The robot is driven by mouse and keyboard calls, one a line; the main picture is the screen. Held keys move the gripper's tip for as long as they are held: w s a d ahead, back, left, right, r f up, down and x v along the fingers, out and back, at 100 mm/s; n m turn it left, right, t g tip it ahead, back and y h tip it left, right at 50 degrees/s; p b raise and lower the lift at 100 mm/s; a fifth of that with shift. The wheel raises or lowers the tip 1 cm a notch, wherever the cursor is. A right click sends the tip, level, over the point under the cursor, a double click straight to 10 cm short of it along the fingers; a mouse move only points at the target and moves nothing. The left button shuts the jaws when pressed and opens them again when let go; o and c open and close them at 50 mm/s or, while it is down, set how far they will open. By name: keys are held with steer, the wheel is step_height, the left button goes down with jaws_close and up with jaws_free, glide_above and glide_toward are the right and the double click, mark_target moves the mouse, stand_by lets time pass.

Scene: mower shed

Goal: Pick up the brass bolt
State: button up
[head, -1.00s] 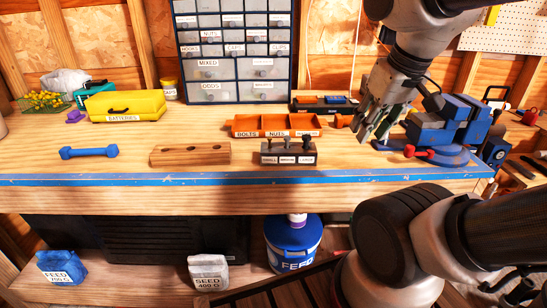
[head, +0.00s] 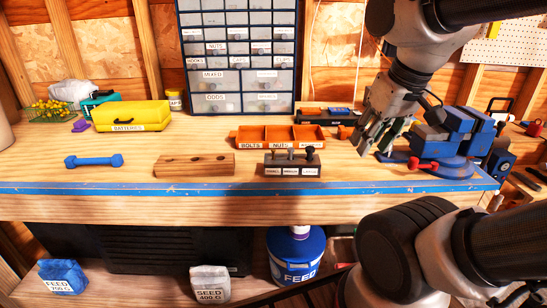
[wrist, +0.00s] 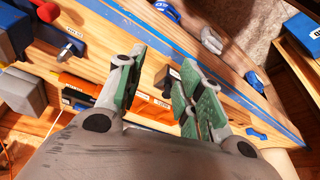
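I cannot make out a brass-coloured bolt in either view. A dark stand (head: 292,169) labelled SMALL, MEDIUM and LARGE holds three upright dark pegs or bolts on the bench, near its front edge. Behind it lies an orange tray (head: 236,141) with three compartments; labels BOLTS and NUTS are readable, and any contents are too small to tell. My gripper (head: 371,146) is above the bench, right of the tray and stand and left of the blue vise. In the wrist view its two green-padded fingers (wrist: 160,102) stand apart with nothing held between them.
The blue vise (head: 440,139) is close on the gripper's right. A wooden block with holes (head: 194,165), a blue dumbbell (head: 93,161) and a yellow batteries case (head: 127,115) lie to the left. A drawer cabinet (head: 240,101) stands behind.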

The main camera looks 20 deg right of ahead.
steer(key=w+a+f+n+g, duration=0.1)
steer(key=w+a+f, duration=0.1)
steer(key=w, duration=0.1)
steer(key=n+g, duration=0.3)
steer(key=n, duration=0.9)
glide_above(273, 149)
steer(key=s, duration=0.2)
steer(key=shift+w+d+f, duration=0.1)
steer(key=shift+d+f, duration=0.1)
steer(key=shift+f, duration=0.35)
steer(key=shift+w+d+f, duration=0.1)
steer(key=shift+d+f, duration=0.1)
steer(key=shift+f, duration=0.3)
steer(key=n, duration=0.2)
steer(key=w+r+n, duration=0.1)
steer(key=w+a+r+n, duration=0.1)
steer(key=n, duration=0.1)
steer(key=shift+w+n, duration=0.1)
steer(key=shift+n, duration=0.2)
steer(key=shift+f+n, duration=0.25)
steer(key=shift+n, duration=0.55)
steer(key=f, duration=0.7)
steer(key=shift+s+d+f, duration=0.15)
steer(key=shift+s+f, duration=0.1)
steer(key=shift+s, duration=0.05)
steer(key=shift+c, duration=0.2)
